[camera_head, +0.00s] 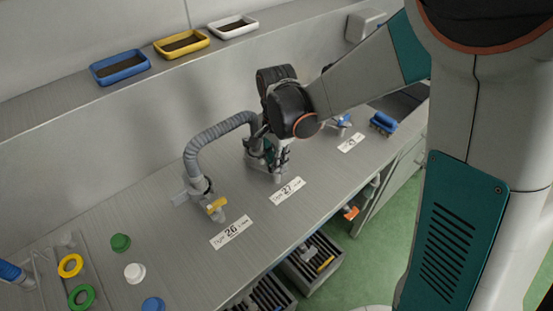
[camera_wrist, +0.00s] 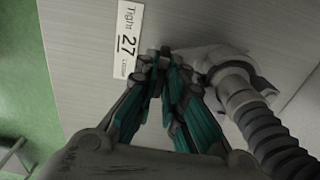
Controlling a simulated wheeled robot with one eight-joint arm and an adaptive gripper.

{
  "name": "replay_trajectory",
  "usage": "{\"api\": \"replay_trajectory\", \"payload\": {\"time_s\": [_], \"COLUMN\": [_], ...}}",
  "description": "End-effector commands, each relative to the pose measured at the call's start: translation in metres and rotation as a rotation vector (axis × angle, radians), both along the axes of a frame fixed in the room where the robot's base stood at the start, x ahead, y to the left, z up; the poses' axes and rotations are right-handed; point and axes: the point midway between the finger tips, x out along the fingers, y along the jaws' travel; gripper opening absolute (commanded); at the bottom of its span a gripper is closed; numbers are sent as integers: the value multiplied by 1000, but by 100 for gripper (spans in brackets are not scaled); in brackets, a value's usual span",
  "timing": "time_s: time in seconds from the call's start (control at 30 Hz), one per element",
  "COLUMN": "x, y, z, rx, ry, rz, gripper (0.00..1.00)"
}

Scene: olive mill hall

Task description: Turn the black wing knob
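In the head view my gripper (camera_head: 272,160) reaches down to the fitting beside the "27" label, on the grey bench. In the wrist view the teal-and-grey fingers of my gripper (camera_wrist: 161,68) lean in close together, with a narrow gap at the tips. A small dark piece at the tips, seemingly the black wing knob (camera_wrist: 158,52), sits between them; the fingers hide most of it. The grey fitting (camera_wrist: 200,57) runs to the right from there to a ribbed hose. The "Tight 27" label (camera_wrist: 128,40) lies just left of the tips.
A ribbed hose (camera_head: 215,133) arches left to a fitting with a yellow knob (camera_head: 216,205) by label 26. A blue-knobbed fitting (camera_head: 344,121) and a blue object (camera_head: 383,122) stand to the right. Coloured caps and rings lie at lower left. Trays line the back ledge.

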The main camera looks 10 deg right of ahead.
Motion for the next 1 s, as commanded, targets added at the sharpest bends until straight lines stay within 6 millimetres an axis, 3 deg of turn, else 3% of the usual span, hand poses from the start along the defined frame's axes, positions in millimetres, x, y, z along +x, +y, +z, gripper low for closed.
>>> {"api": "replay_trajectory", "payload": {"time_s": [0.07,0.5,1.0], "x": [0,0,0], "y": [0,0,0], "z": [0,7,96], "rx": [0,0,0], "ry": [0,0,0], "rz": [0,2,1], "gripper": [28,28,28]}}
